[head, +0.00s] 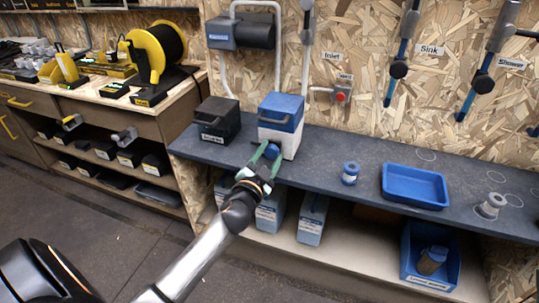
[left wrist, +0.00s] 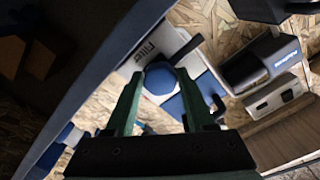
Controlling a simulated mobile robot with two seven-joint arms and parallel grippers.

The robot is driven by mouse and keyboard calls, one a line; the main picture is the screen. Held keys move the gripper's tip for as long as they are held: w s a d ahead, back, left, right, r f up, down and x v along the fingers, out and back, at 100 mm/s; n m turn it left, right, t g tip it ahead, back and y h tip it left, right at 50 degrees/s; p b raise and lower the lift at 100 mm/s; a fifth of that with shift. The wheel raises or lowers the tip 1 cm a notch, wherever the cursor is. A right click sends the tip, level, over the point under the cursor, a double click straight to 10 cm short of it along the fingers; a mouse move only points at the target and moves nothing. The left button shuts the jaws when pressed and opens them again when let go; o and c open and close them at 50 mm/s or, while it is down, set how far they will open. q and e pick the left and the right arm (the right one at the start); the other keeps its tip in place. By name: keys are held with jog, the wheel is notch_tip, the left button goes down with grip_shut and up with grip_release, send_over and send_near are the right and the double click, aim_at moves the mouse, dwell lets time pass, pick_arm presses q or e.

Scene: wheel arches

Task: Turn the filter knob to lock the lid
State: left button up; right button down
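The filter box (head: 291,143) has a white body and a blue lid (head: 281,108); it stands on the grey shelf. A round blue knob (head: 271,152) is low on its front. My left gripper (head: 265,158) reaches the knob, with one green finger on each side. In the left wrist view, the blue knob (left wrist: 160,78) shows between the tips of my left gripper (left wrist: 159,84), below the "Filter" label. The fingers are apart, and a narrow gap seems to show beside the knob; contact is unclear. My right gripper is not in view.
A black box (head: 217,120) stands left of the filter box. A small blue spool (head: 350,173), a blue tray (head: 414,202) and a grey fitting (head: 491,206) are to the right on the shelf (head: 372,152). White-and-blue boxes stand below. A chipboard wall rises behind.

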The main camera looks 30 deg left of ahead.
pick_arm(q)
grip_shut()
